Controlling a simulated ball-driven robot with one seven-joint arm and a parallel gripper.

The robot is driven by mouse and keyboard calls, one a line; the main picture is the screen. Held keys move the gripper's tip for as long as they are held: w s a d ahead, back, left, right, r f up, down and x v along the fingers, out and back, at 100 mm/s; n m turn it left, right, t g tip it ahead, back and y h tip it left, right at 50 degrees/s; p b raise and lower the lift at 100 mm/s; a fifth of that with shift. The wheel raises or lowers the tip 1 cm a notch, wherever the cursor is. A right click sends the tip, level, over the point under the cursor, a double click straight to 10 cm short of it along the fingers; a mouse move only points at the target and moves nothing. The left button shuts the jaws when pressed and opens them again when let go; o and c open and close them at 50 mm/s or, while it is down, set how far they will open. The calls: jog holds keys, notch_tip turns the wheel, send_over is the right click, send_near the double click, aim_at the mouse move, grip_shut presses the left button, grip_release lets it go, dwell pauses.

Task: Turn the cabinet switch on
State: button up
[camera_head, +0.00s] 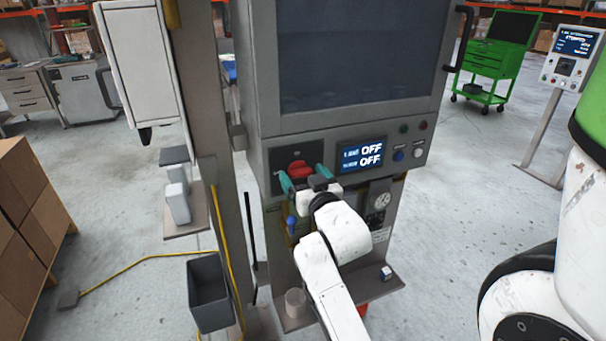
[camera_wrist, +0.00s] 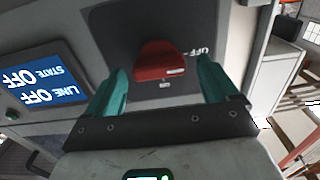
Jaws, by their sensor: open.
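The cabinet (camera_head: 262,110) stands in the middle of the head view, grey with a dark window. Its red switch (camera_head: 299,169) sits on a dark plate on the front panel, left of the display (camera_head: 361,155), which reads OFF on two lines. In the wrist view the red switch (camera_wrist: 158,62) shows between and beyond the teal fingertips. My gripper (camera_head: 304,178) is open in front of the switch, and it also shows in the wrist view (camera_wrist: 162,88). The fingers stand either side of the switch with gaps; I see no contact. The lower part of the switch plate is partly hidden.
A shelf (camera_head: 388,288) with a small box and a cup juts out below the panel. A post (camera_head: 205,90) and a grey bin (camera_head: 209,296) stand left of the cabinet. Cardboard boxes (camera_head: 35,195) are at far left. The floor right of the cabinet is mostly clear.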

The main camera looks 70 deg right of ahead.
jog(key=shift+w+d, duration=0.15)
jog(key=shift+d, duration=0.05)
jog(key=c, duration=1.1)
jog(key=shift+o, duration=0.2)
